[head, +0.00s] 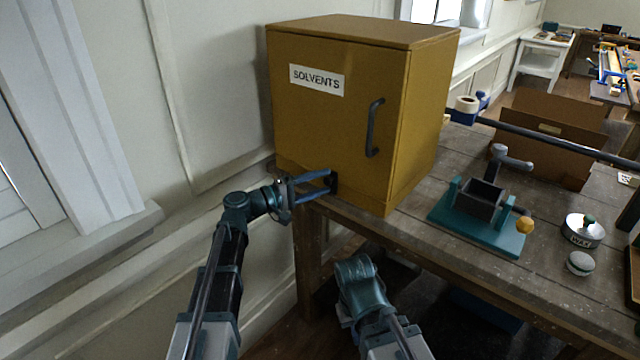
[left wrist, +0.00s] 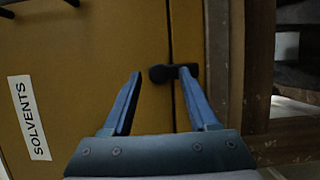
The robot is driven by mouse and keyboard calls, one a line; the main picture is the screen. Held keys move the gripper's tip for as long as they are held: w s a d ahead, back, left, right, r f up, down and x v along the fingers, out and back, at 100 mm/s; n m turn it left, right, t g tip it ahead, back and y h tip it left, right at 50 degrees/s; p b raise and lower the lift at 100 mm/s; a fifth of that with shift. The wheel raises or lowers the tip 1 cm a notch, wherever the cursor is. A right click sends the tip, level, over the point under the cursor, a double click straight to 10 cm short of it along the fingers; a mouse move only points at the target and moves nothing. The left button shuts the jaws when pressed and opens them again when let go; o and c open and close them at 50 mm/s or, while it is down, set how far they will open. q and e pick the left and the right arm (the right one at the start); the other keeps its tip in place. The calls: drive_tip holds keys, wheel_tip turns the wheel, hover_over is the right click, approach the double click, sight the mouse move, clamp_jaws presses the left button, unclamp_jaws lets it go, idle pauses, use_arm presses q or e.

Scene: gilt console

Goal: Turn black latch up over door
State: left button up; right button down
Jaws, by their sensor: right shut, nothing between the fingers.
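The yellow cabinet (head: 310,125) has a closed-looking door marked SOLVENTS. The small black latch (head: 333,182) is low on its front, at the seam under the door. In the left wrist view, where the label lies sideways, the latch (left wrist: 158,74) is a short dark bar at the seam. My left gripper (head: 322,183) is open at the latch. Its blue fingers (left wrist: 161,74) stand either side of the rounded end; the right fingertip overlaps the rest, and contact cannot be told. My right gripper (head: 347,300) is low in the head view, empty, its fingers hard to make out.
A dark handle (head: 374,128) stands out from the door's right side. The workbench (head: 420,225) carries a teal-based fixture (head: 480,215), a WAX tin (head: 583,231) and a cardboard box (head: 550,135) to the right. The wall is close on the left.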

use_arm(q)
drive_tip(key=v, duration=1.3)
drive_tip(key=shift+a, duration=0.35)
drive_tip(key=shift+s, duration=0.15)
drive_tip(key=s+d+f+m+g+y+p, duration=0.25)
drive_tip(key=s+d+f+g, duration=0.2)
drive_tip(key=d, duration=0.25)
drive_tip(key=s+d+f+m+g+y+p, duration=0.2)
drive_tip(key=s+d+f+g+p, duration=0.1)
drive_tip(key=s+d, duration=0.25)
drive_tip(key=s+a+f+m+g+y+p, duration=0.2)
drive_tip(key=s+m+y+p, duration=0.3)
drive_tip(key=s+y, duration=0.7)
drive_tip(key=shift+f+m+p, duration=0.35)
drive_tip(key=shift+f, duration=0.3)
